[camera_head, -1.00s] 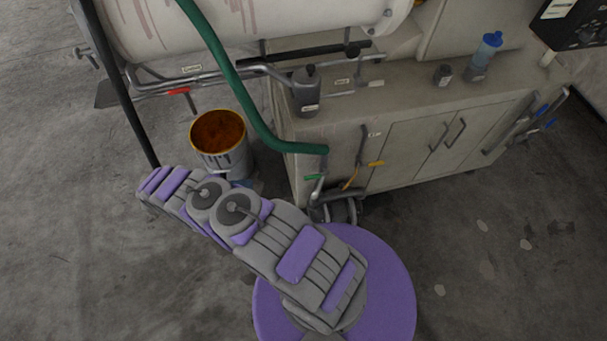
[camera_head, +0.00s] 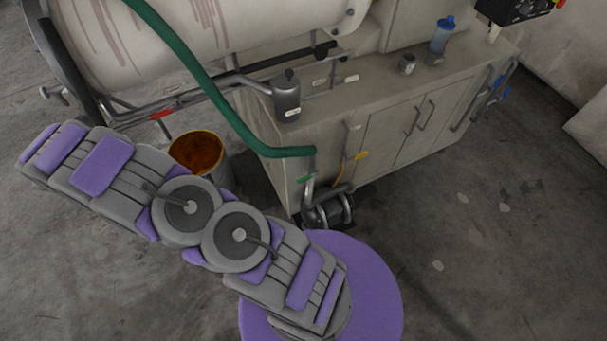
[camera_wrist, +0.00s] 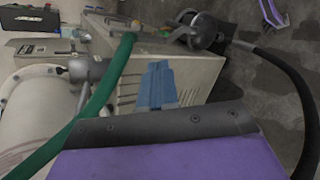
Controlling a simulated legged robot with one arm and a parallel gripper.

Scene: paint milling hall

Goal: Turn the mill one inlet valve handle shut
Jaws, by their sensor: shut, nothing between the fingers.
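Several coloured valve handles show in the head view, and the labels are too small to read, so I cannot tell which one is the mill one inlet. A red handle (camera_head: 161,114) is on the pipe under the white drum. A green handle (camera_head: 305,179) and a yellow handle (camera_head: 360,156) are by the cabinet's near end. Blue handles (camera_head: 503,92) are at its far right. In the wrist view my gripper (camera_wrist: 157,84) shows blue fingers, shut and empty, in front of the cabinet's vented side. I see no handle between or touching them. The head view does not show the fingers.
A green hose (camera_head: 205,83) runs from above to the cabinet's (camera_head: 270,150) near end, where a pump (camera_head: 327,207) sits on the floor. An open bucket (camera_head: 196,153) of orange-brown paint stands beyond my arm. A dark bottle (camera_head: 286,98) stands on the cabinet. The floor at right is clear.

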